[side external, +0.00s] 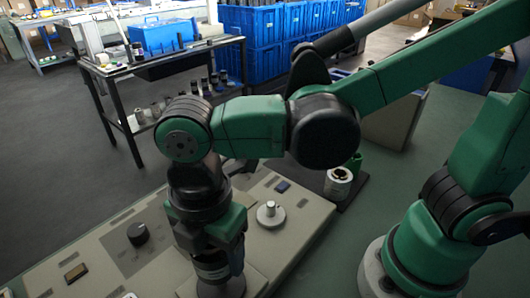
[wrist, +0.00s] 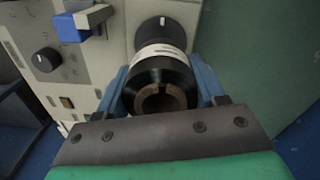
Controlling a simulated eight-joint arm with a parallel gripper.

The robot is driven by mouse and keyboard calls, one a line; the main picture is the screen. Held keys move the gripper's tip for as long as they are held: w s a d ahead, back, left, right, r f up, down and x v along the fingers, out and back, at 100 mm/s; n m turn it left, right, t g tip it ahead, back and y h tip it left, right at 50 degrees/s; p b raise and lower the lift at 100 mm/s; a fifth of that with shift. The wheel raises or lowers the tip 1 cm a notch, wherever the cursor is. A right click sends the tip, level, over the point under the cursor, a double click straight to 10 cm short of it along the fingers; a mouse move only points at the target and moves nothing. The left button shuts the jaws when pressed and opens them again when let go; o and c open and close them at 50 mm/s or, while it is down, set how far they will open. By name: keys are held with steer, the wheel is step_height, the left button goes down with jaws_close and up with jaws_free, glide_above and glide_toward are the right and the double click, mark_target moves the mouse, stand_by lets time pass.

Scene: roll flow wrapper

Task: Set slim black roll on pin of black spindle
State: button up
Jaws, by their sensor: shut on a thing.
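My gripper (wrist: 162,88) has its two blue fingers closed on the sides of a black roll (wrist: 160,73) with a brown hollow core. In the wrist view a white band (wrist: 160,50) shows just beyond the roll; I cannot tell whether it belongs to the roll. A black round part (wrist: 160,30) with a white mark lies beyond it on the beige machine and may be the black spindle. In the side view my gripper (side external: 218,268) points down low over the machine's front; the roll there is dark and hard to make out.
The beige machine panel (side external: 160,255) carries a black knob (side external: 138,234) and a pale spindle with an upright pin (side external: 270,214). A white roll (side external: 338,183) stands on a dark surface behind. A rack with several rolls (side external: 190,100) and blue crates (side external: 250,40) stand farther back.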

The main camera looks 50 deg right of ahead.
steer(key=shift+f, duration=0.15)
steer(key=shift+f, duration=0.25)
steer(key=shift+f, duration=0.15)
stand_by(0.6)
steer(key=shift+f, duration=0.45)
stand_by(0.3)
steer(key=shift+f, duration=1)
steer(key=shift+f, duration=0.15)
steer(key=o, duration=1.4)
